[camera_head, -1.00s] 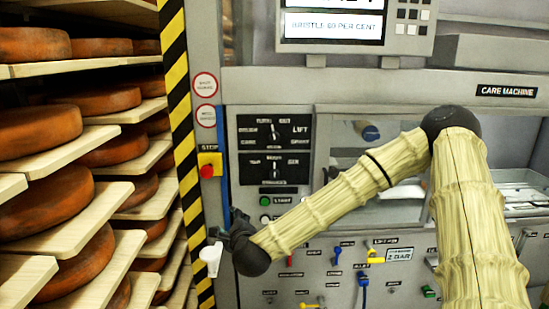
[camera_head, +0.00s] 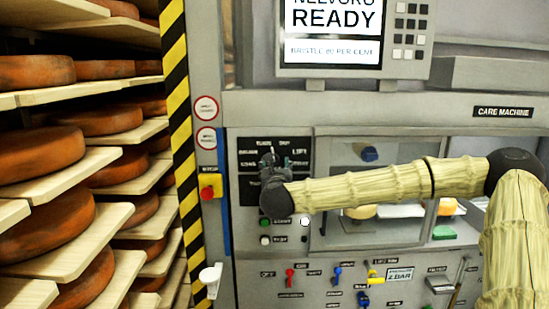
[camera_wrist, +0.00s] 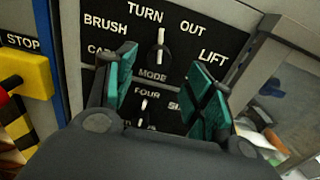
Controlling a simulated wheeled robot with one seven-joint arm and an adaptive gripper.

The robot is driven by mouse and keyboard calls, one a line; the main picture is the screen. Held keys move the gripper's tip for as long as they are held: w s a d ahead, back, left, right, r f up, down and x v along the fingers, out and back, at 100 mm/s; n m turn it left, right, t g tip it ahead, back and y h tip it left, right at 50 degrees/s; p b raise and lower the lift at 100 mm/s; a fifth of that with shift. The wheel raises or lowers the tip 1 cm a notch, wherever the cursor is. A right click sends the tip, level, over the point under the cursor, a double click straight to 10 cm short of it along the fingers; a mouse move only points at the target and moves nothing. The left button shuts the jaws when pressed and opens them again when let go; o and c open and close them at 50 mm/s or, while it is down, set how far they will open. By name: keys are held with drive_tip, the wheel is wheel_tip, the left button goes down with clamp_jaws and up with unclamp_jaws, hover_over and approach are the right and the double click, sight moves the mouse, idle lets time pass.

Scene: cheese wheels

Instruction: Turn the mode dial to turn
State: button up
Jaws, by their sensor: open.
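In the head view my gripper (camera_head: 272,168) is in front of the panel and hides the dial.
A second dial (camera_wrist: 143,104) with FOUR and SIX sits just below. A red stop button (camera_head: 208,193) on a yellow box is left of the panel. The green start button (camera_head: 264,222) is under my gripper. Cheese shelves (camera_head: 85,262) stand at the far left. The screen (camera_head: 331,25) reads READY.

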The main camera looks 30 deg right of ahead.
drive_tip(key=p+x, duration=0.2)
drive_tip(key=x, duration=0.4)
drive_tip(key=shift+w, duration=0.1)
drive_tip(key=c, duration=1)
